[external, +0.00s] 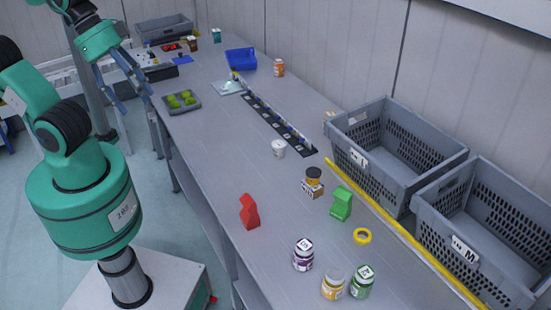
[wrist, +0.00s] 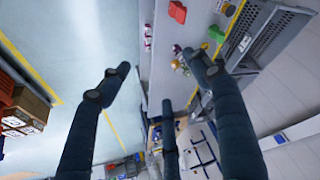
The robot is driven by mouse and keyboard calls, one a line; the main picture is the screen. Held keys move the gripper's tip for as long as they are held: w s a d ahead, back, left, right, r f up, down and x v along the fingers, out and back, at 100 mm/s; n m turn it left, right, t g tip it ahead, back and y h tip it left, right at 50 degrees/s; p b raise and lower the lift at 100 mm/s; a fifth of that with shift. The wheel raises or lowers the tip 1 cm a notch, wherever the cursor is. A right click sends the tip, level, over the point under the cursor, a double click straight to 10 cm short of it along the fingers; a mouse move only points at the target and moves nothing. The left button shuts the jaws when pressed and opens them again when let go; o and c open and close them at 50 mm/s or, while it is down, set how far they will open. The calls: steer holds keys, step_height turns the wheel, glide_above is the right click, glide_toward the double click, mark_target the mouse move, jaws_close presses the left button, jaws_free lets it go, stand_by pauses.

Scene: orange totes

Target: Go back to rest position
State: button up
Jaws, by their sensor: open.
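My gripper (external: 134,102) hangs at the upper left in the external view, beside the left edge of the long grey table (external: 215,135) and over the aisle. Its blue-grey fingers are spread apart and nothing is between them. In the wrist view my gripper (wrist: 160,65) shows dark fingers set wide, with floor and the table edge beyond them. My green arm stands on its pale base at the left of the external view.
Two grey crates (external: 358,158) (external: 462,255) stand along the table's right side by a yellow strip. A red object (external: 249,212), a green object (external: 341,204) and several jars lie on the near table. A tray with green items (external: 181,101) sits near my gripper. The aisle floor is clear.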

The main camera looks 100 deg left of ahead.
steer(key=shift+s+f, duration=0.15)
steer(key=shift+s, duration=0.15)
steer(key=shift+f, duration=0.1)
step_height(320, 180, down, 5)
steer(key=b, duration=0.5)
steer(key=shift+f, duration=0.1)
stand_by(1.2)
